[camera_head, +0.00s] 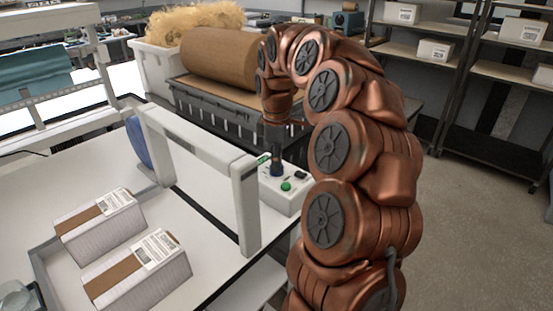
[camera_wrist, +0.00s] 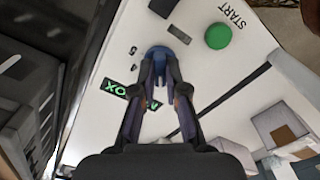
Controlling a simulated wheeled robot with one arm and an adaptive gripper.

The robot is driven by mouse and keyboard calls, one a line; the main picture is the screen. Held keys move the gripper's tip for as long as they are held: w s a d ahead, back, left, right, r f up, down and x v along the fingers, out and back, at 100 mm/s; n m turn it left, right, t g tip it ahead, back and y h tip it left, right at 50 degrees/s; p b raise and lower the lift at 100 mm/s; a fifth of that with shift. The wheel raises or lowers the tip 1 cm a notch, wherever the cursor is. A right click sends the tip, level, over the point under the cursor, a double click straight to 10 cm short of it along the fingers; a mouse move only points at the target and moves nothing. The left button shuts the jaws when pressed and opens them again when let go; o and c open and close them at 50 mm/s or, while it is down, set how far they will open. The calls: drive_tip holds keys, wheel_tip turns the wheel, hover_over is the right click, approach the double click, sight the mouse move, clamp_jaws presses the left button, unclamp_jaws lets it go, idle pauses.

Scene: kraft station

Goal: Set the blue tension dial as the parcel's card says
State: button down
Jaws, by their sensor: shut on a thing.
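The blue tension dial (camera_wrist: 157,51) is on the white control panel (camera_wrist: 100,75); its blue top shows between my fingertips in the wrist view. My gripper (camera_wrist: 160,62) is shut on the dial, with one finger on each side. In the head view my gripper (camera_head: 276,157) points down at the white control box (camera_head: 279,199), and the dial is mostly hidden.
A green button (camera_wrist: 218,36) marked START is near the dial, with a dark switch (camera_wrist: 163,6) close by. A green-lettered display (camera_wrist: 116,89) is partly covered by a finger. A white arch (camera_head: 245,200) stands just left of the box. A brown paper roll (camera_head: 222,55) lies behind.

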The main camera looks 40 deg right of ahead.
drive_tip(key=shift+n, duration=0.4)
drive_tip(key=c, duration=1.2)
unclamp_jaws()
drive_tip(key=shift+r, duration=0.1)
wheel_tip(320, 180, up, 12)
idle(0.5)
